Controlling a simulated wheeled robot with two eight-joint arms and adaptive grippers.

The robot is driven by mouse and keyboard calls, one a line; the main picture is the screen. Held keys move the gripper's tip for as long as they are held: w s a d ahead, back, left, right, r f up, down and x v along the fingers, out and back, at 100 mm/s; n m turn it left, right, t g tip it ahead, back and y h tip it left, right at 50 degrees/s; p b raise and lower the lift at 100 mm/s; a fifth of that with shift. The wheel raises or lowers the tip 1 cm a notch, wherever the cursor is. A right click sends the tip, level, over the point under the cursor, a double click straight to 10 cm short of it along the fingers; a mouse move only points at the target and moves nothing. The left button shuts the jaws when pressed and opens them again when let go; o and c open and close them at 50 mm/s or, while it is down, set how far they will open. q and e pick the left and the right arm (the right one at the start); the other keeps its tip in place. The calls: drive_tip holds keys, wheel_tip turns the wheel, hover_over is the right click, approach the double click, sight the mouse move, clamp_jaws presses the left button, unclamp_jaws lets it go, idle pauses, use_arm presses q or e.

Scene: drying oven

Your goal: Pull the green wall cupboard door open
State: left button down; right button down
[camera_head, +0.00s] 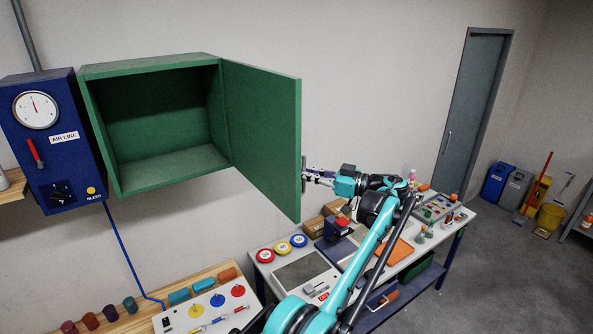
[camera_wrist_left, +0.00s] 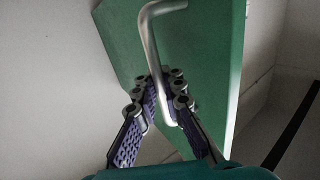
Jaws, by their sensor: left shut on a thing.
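The green wall cupboard (camera_head: 172,176) hangs on the wall at the left of the head view, and its inside looks empty. Its green door (camera_head: 262,130) is hinged on the right side and stands wide open, swung out from the wall. My left gripper (camera_head: 308,174) is at the outer edge of the door, on its outside face. In the left wrist view my left gripper (camera_wrist_left: 163,95) is shut on the bent metal door handle (camera_wrist_left: 150,40), with fingers on both sides of the bar. The door (camera_wrist_left: 212,60) fills the middle behind it. My right gripper is not in view.
A blue air line box (camera_head: 60,140) with a gauge is left of the cupboard. A wooden bench (camera_head: 135,322) with colored pieces stands below. A white workbench (camera_head: 345,312) with boxes and trays lies beneath my arm. A grey door (camera_head: 470,110) is at the back right.

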use_arm(q)
drive_tip(key=shift+s, duration=0.1)
drive_tip(key=c, duration=1.6)
unclamp_jaws()
drive_tip(key=shift+d, duration=0.1)
